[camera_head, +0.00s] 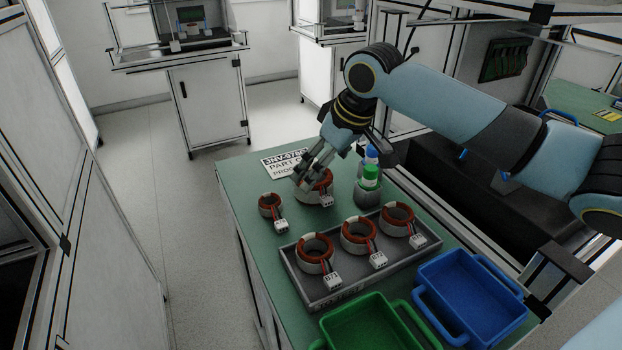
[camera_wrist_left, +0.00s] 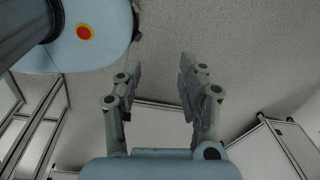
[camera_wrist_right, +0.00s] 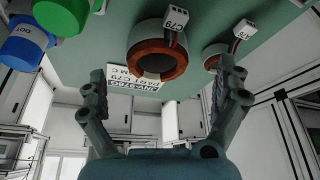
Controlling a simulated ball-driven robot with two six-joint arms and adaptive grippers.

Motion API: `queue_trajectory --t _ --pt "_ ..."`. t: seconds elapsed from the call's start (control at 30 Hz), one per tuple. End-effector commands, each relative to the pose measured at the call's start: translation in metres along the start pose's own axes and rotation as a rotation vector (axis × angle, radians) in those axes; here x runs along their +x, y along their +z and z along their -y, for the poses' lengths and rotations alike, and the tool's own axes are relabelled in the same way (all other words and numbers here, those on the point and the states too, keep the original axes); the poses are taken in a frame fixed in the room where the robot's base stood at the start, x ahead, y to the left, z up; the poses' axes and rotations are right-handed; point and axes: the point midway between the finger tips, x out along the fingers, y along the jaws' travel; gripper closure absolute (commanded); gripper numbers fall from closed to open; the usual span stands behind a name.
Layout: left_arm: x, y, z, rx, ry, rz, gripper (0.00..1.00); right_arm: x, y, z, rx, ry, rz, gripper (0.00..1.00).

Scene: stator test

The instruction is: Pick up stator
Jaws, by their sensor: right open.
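Stators are copper-wound rings with a white connector tag. Three of them, a left one (camera_head: 315,252), a middle one (camera_head: 360,237) and a right one (camera_head: 397,219), stand in a grey tray (camera_head: 345,292). A smaller stator (camera_head: 270,206) and another stator (camera_head: 318,192) stand on the green table behind the tray. My right gripper (camera_head: 306,180) is open just above that second stator and partly covers it. In the right wrist view, this stator (camera_wrist_right: 157,62), tagged C79, lies ahead between the open fingers (camera_wrist_right: 165,95), and the smaller stator (camera_wrist_right: 213,55) is beside it. My left gripper (camera_wrist_left: 158,85) is open and empty, over the floor.
A printed sign (camera_head: 285,162) lies behind the stators. A grey cup (camera_head: 368,192) with green-capped and blue bottles stands right of the gripper. A green bin (camera_head: 365,325) and a blue bin (camera_head: 470,295) sit at the front.

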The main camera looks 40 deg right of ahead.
Motion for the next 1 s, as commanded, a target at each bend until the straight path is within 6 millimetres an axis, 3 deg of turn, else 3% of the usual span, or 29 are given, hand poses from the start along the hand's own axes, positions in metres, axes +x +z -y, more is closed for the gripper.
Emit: queue_trajectory --t 0.4,0.7,1.0 --pt "0.003 -0.016 0.000 -0.001 0.000 -0.026 0.60 0.052 -0.003 -0.003 0.001 -0.001 0.000 0.00" --pt "0.003 -0.015 0.000 -0.001 0.000 -0.023 0.60 0.058 -0.003 -0.004 -0.001 0.000 0.000 0.00" --pt "0.003 -0.011 0.000 -0.001 0.000 -0.018 0.60 0.057 -0.003 -0.004 -0.001 0.000 0.000 0.38"
